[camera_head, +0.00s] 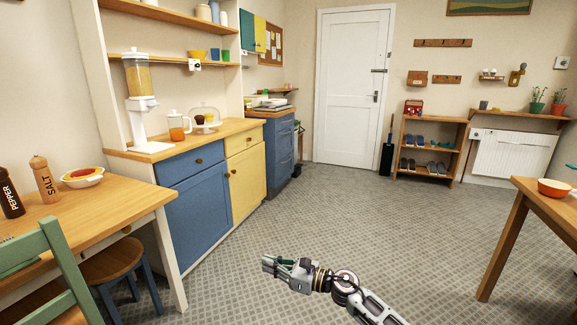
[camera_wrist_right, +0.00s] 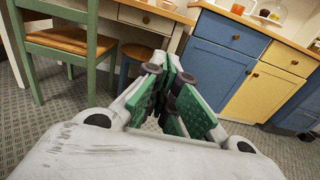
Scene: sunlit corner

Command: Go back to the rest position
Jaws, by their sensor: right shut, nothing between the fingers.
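My right gripper (camera_head: 268,263) extends over the grey patterned floor in the lower middle of the head view, with its arm coming in from the bottom right. In the right wrist view, its green-padded fingers (camera_wrist_right: 167,98) are closed together with nothing held between them. The gripper is in the air, apart from the furniture. My left gripper does not show in either view.
A wooden table (camera_head: 100,205) and a green chair (camera_head: 52,265) stand at the left. A blue and yellow cabinet (camera_head: 200,200) lines the left wall. Another table (camera_head: 512,225) is at the right. The floor (camera_head: 340,215) between is clear up to the white door (camera_head: 350,90).

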